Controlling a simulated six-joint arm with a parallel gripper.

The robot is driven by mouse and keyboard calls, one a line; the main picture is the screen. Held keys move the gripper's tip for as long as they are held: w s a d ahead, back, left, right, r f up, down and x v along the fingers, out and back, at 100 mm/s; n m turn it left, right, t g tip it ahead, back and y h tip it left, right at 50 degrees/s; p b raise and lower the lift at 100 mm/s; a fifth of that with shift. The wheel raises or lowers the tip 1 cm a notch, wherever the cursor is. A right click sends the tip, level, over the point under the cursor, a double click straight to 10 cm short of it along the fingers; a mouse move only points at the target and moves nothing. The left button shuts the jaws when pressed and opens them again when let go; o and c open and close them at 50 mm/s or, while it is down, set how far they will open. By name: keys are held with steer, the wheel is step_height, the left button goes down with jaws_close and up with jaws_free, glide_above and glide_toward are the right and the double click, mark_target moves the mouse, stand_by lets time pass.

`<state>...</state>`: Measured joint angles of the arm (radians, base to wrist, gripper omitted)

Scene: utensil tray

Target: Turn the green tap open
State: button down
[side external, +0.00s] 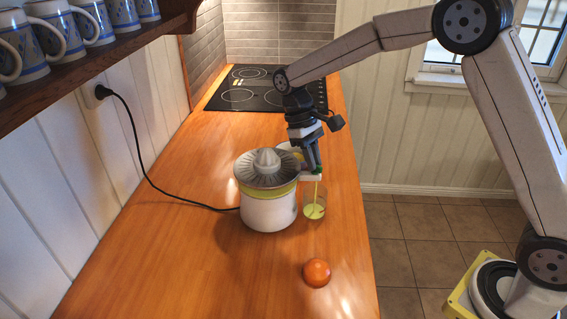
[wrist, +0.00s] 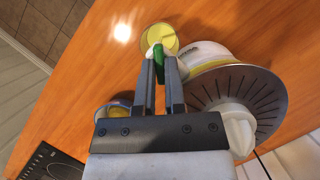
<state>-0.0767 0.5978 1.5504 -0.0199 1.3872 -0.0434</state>
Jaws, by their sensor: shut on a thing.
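The green tap (wrist: 158,55) is on the side of the white and yellow citrus juicer (side external: 268,212). My gripper (side external: 316,172) is at the tap, and in the wrist view my gripper (wrist: 160,60) has its fingers closed around the green tap. Part of the tap is hidden by the fingers. A clear glass (side external: 314,205) stands beside the juicer under the spout. A thin yellow stream falls into it, and yellow juice lies inside. The glass (wrist: 160,36) also shows in the wrist view, just beyond the fingertips.
An orange fruit (side external: 317,272) lies on the wooden counter (side external: 190,260) in front of the glass. A black cable (side external: 150,180) runs from the wall socket to the juicer. A black cooktop (side external: 240,92) is at the back. Blue and white mugs (side external: 75,30) stand on a shelf above left.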

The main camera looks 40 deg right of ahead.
mark_target(298, 167)
steer(key=n, duration=0.2)
steer(key=n+h, duration=0.1)
steer(key=n, duration=0.1)
steer(key=shift+a+n+t+h, duration=0.2)
steer(key=shift+n+t+h, duration=0.1)
steer(key=shift+n+t, duration=0.1)
steer(key=shift+n+t+h, duration=0.4)
steer(key=shift+n+h, duration=0.1)
steer(key=shift+n, duration=1.2)
steer(key=c, duration=0.7)
jaws_free()
steer(key=shift+s, duration=0.1)
steer(key=shift+v, duration=3.95)
steer(key=shift+a, duration=0.15)
